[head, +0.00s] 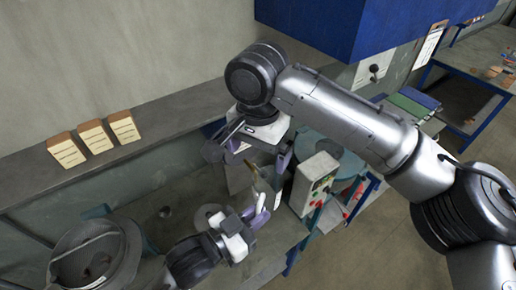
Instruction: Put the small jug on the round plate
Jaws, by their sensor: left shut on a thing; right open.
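My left gripper (262,207) is low over the grey bench, shut on a small shiny thing with a yellowish tint (262,184). This may be the small jug, but the fingers and the other arm hide too much to be sure. My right gripper (257,158) is just above and behind it, with its fingers apart. A grey round disc (207,216) lies on the bench just left of my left gripper. It may be the round plate, partly hidden by that gripper; I cannot tell for certain.
A large metal bowl-like vessel (97,258) stands at the lower left. Several tan-and-white blocks (94,138) sit on the back ledge. A control box (314,184) with buttons stands right of the grippers. A blue cabinet (375,22) hangs above. Open bench lies left of the disc.

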